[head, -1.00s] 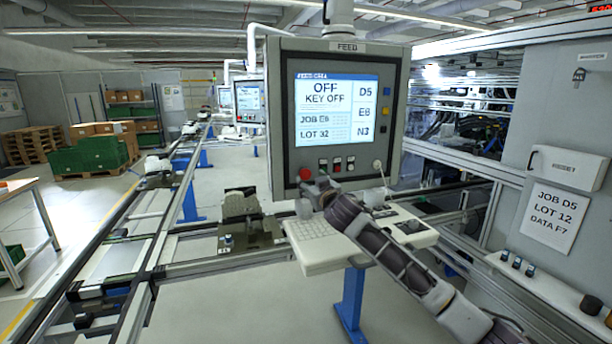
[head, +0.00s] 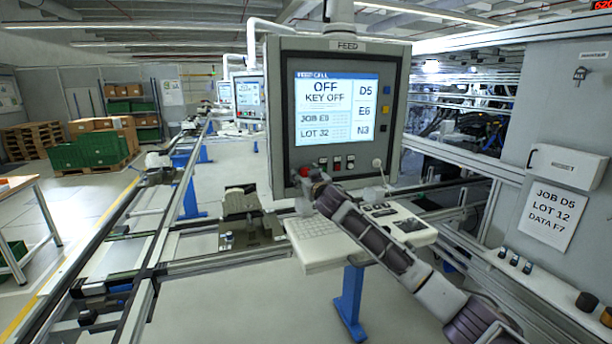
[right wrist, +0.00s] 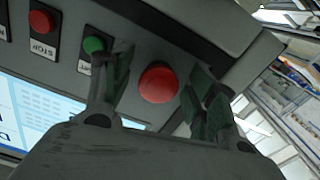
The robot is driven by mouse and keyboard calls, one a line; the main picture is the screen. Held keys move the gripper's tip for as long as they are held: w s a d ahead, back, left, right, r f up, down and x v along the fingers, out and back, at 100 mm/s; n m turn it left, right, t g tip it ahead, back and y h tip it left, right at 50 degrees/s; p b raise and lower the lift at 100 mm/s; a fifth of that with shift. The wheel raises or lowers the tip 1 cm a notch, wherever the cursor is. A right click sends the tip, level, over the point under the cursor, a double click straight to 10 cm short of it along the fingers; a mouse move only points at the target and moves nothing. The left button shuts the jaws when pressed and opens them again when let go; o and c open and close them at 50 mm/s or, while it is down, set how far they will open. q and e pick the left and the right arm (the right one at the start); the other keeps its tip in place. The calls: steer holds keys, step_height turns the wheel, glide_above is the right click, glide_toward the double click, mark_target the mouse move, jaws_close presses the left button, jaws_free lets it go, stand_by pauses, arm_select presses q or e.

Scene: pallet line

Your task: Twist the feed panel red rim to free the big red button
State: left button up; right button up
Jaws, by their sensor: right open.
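The feed panel (head: 376,150) stands in the middle of the head view, its screen reading OFF and KEY OFF. The big red button (head: 305,172) sits low on the left of its face. In the right wrist view the button (right wrist: 158,84) is a round red cap. My right gripper (head: 308,184) is at the panel's lower left, by the button. In the right wrist view its open fingers (right wrist: 158,70) stand on either side of the button, with a gap to each. I cannot tell a separate rim from the cap. My left gripper is not in view.
A small red button (right wrist: 41,22) and a green button (right wrist: 93,45) sit beside the big one, the green one close to a finger. A keyboard shelf (head: 318,248) juts out below the panel. A white box (head: 565,165) hangs on the right wall.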

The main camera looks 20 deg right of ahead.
steer(key=shift+c, duration=0.3)
steer(key=c, duration=1)
